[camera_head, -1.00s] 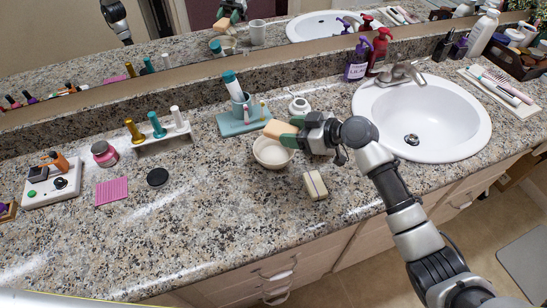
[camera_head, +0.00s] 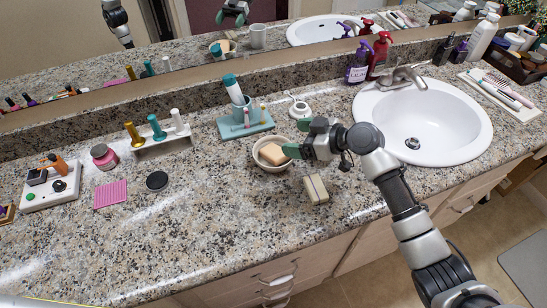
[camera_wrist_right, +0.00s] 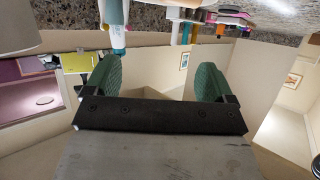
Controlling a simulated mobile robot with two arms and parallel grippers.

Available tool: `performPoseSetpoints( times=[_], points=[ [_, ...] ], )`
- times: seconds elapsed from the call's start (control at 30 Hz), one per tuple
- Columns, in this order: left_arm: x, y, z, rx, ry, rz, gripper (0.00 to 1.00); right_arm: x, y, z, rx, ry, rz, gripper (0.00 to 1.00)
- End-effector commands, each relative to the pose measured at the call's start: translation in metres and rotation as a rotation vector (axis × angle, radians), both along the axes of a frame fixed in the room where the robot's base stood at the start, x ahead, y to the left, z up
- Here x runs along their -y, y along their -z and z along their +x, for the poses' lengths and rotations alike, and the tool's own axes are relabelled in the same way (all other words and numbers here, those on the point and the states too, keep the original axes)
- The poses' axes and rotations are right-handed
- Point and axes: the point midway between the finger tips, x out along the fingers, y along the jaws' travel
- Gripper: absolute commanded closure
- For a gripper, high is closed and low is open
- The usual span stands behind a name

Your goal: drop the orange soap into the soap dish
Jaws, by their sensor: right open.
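The orange soap (camera_head: 271,154) is a pale orange block lying inside the soap dish (camera_head: 258,164), a cream round bowl on the granite counter. My right gripper (camera_head: 294,138) is open and empty, at the right rim of the bowl, its fingers apart from the soap. In the right wrist view my two green finger pads (camera_wrist_right: 157,82) stand wide apart with nothing between them. My left gripper is not directly in view.
A striped cream block (camera_head: 316,189) lies on the counter in front of the bowl. A teal tray (camera_head: 232,132) with a cup and tube stands behind it, near a small white jar (camera_head: 299,108). The sink (camera_head: 430,125) is to the right. The front left counter is clear.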

Motion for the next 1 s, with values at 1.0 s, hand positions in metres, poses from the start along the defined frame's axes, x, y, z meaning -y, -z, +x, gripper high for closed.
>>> performPoseSetpoints(
  times=[1.0],
  points=[
    [-0.002, 0.011, 0.000, 0.001, -0.002, 0.003, 0.57, 0.080, -0.036, -0.036, 0.000, 0.000, -0.001, 0.15]
  ],
)
